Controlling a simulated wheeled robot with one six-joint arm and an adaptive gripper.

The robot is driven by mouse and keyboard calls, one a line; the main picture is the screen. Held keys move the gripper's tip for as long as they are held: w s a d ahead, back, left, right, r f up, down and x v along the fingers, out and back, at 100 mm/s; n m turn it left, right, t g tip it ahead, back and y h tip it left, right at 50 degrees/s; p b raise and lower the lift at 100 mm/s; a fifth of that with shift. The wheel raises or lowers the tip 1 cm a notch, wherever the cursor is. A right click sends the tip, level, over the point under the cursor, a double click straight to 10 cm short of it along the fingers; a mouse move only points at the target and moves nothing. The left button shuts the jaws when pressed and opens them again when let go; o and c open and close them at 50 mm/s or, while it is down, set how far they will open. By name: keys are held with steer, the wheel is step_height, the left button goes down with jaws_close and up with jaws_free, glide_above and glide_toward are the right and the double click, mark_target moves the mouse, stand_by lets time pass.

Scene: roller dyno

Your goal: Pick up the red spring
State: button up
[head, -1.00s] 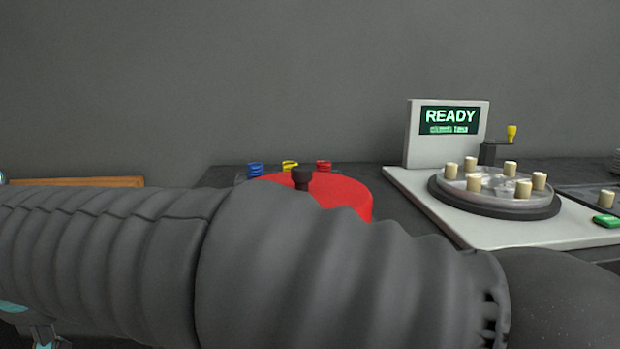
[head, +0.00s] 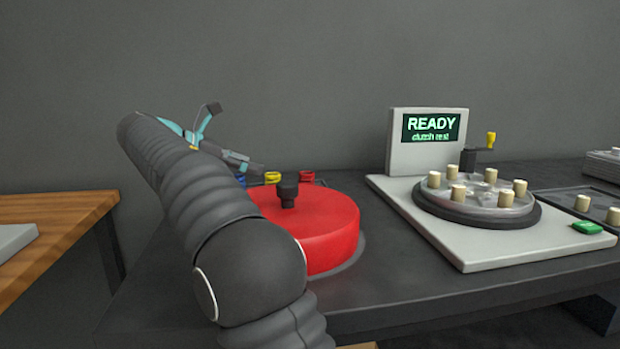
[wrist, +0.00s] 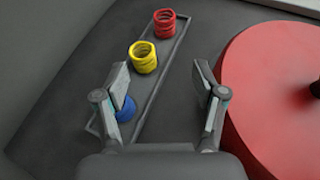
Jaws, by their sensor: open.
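The red spring (wrist: 165,23) stands upright at the far end of a narrow tray (wrist: 172,65) in the wrist view. It also shows in the head view (head: 307,177), behind the red drum. A yellow spring (wrist: 143,57) stands nearer in the same tray. A blue spring (wrist: 125,108) is nearest, partly hidden by my left finger. My gripper (wrist: 165,90) is open and empty, with its fingers spread above the near part of the tray. The red spring lies beyond the fingertips. In the head view my gripper (head: 225,130) is at the back left of the bench.
A big red drum (head: 325,225) with a dark knob stands right beside the tray. A white machine (head: 465,255) with a READY screen (head: 430,127), peg disc and crank is further right. A wooden table (head: 50,215) is at left.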

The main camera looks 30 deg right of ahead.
glide_toward(303, 173)
steer(key=shift+g, duration=0.3)
steer(key=x, duration=0.5)
steer(key=shift+w+f, duration=0.15)
steer(key=shift+f, duration=0.3)
steer(key=x, duration=0.4)
steer(key=shift+w+d+r, duration=0.15)
steer(key=shift+d, duration=0.3)
steer(key=shift+r+h, duration=0.1)
steer(key=shift+h, duration=0.2)
steer(key=c, duration=1.2)
